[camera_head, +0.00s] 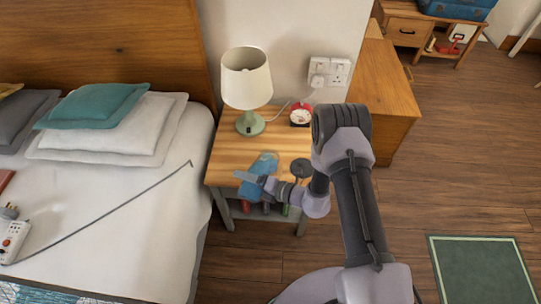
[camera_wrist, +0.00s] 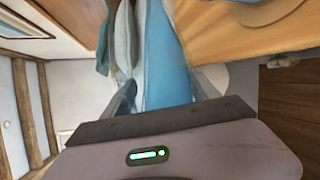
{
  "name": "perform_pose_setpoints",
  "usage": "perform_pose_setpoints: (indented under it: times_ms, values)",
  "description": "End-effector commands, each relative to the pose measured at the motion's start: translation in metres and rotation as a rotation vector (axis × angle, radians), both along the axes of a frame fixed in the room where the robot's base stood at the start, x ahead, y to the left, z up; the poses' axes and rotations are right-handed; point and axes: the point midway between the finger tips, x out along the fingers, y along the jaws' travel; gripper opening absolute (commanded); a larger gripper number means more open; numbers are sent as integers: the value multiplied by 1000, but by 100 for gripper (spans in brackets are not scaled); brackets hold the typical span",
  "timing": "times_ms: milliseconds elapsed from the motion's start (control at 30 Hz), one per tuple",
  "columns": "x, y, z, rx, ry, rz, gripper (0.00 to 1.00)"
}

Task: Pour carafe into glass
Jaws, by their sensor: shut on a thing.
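The blue carafe (camera_head: 264,163) is at the front of the bedside table, in front of the lamp. My gripper (camera_head: 250,181) is shut on it and partly covers it. In the wrist view the blue carafe (camera_wrist: 165,60) runs up from between my fingers (camera_wrist: 160,100). I cannot tell whether the carafe touches the tabletop or how far it is tilted. I cannot make out a glass in either view; my arm hides part of the table's right side.
The wooden bedside table (camera_head: 225,155) carries a lamp (camera_head: 247,80) and a red alarm clock (camera_head: 300,115) at the back. A bed (camera_head: 110,215) stands close on the left. A wooden cabinet (camera_head: 385,95) is at the right. Open floor (camera_head: 460,150) lies further right.

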Motion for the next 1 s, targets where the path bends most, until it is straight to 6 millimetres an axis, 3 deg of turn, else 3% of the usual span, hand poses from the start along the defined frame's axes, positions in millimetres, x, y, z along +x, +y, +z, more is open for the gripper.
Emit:
perform_pose_setpoints:
  times_ms: [1000]
  values:
    - [2, -1, 1, 12, 29, -1, 0]
